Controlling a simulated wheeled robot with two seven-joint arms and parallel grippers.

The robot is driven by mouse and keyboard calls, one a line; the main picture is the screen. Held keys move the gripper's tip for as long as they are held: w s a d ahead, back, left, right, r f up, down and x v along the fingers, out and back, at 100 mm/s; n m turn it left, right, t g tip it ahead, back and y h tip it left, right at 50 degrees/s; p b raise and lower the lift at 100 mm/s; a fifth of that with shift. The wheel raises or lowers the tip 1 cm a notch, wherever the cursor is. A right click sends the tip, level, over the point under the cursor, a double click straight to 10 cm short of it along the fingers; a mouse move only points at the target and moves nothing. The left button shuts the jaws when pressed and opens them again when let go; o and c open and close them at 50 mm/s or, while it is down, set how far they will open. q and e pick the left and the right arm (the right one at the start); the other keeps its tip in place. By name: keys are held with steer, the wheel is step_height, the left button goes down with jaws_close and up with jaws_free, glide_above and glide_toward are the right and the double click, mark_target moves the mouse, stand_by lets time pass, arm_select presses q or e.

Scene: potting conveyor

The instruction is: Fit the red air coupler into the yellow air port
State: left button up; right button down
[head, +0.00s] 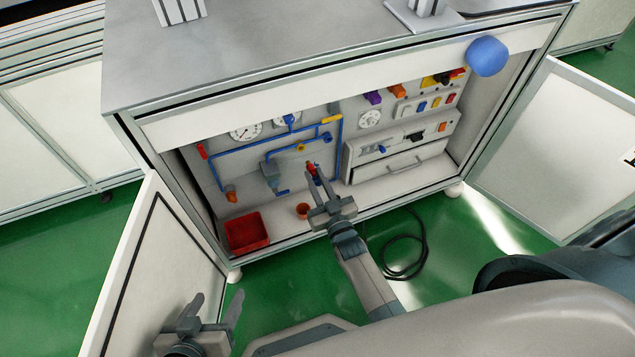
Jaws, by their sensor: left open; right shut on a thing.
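My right gripper (317,174) reaches into the open cabinet and is shut on a small red coupler (311,167). The coupler is at the fingertips, in front of the back panel with blue pipes. A yellow fitting (301,148) sits on the pipework just above and left of the coupler, and they look apart. A second yellow piece (332,119) is at the upper right end of the pipes. I cannot tell which is the yellow air port. My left gripper (216,303) is open and empty, low at the left, outside the cabinet by the left door.
Gauges (246,131) and a control panel (402,135) fill the back. Open doors flank both sides (160,270). A black hose (405,262) lies on the green floor.

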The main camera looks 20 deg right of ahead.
mark_target(314, 175)
steer(key=shift+w, duration=0.7)
steer(key=shift+w+b, duration=0.7)
steer(key=shift+w, duration=0.4)
arm_select(q)
steer(key=w+r+t, duration=0.1)
steer(key=w+d+r+t, duration=0.1)
steer(key=w+d+r, duration=0.1)
steer(key=shift+r+t+h, duration=0.3)
steer(key=shift+t+h, duration=0.1)
arm_select(e)
steer(key=shift+w, duration=0.1)
steer(key=shift+w, duration=0.1)
arm_select(q)
steer(key=shift+r+p, duration=0.25)
steer(key=shift+p, duration=0.15)
steer(key=shift+f+b, duration=0.45)
steer(key=shift+b, duration=0.05)
arm_select(e)
steer(key=shift+w+a, duration=0.1)
steer(key=shift+w, duration=1.4)
steer(key=c, duration=1.6)
jaws_free()
steer(key=shift+o, duration=0.2)
